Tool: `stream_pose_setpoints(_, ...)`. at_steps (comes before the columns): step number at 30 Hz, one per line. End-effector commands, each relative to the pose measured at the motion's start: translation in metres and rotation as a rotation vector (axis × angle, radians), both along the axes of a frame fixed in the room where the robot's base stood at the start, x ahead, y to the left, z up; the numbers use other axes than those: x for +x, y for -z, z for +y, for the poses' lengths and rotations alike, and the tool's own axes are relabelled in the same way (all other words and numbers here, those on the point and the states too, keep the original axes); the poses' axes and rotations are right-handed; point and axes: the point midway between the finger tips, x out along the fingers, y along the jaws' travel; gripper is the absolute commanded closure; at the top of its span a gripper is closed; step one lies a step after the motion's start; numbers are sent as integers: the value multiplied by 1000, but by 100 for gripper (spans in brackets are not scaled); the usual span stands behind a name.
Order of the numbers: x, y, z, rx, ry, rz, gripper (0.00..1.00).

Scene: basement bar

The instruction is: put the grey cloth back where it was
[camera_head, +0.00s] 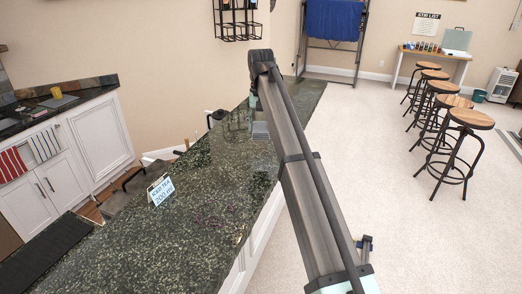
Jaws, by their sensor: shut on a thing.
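No cloth can be made out for sure as the grey cloth of the task. A grey-and-white striped cloth (45,144) hangs on the white cabinet front at the left. A small flat grey thing (261,130) lies near the far end of the dark green stone counter, beside my arm; I cannot tell whether it is cloth. My arm runs from the lower right up to a dark joint above the counter's far end. My gripper is not visible; the arm may hide it, so what it holds cannot be seen.
The speckled bar counter (190,190) carries a small sign (160,189) and a dark mat (45,255). A red striped cloth (11,164) hangs at the left. Several stools (470,119) stand at the right. The pale floor between is mostly clear.

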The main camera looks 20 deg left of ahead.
Motion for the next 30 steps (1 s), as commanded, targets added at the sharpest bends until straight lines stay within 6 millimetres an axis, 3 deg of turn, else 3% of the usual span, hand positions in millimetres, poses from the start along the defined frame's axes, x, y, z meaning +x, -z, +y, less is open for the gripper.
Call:
stream_pose_setpoints(3,-2,26,-1,-2,0,2,71)
stream_pose_setpoints(7,-1,47,-1,-1,0,2,71)
stream_pose_setpoints(16,-1,67,0,0,0,1,71)
stream_pose_setpoints(24,-1,99,-1,0,-1,1,71)
stream_pose_setpoints(30,0,102,0,0,-1,0,71)
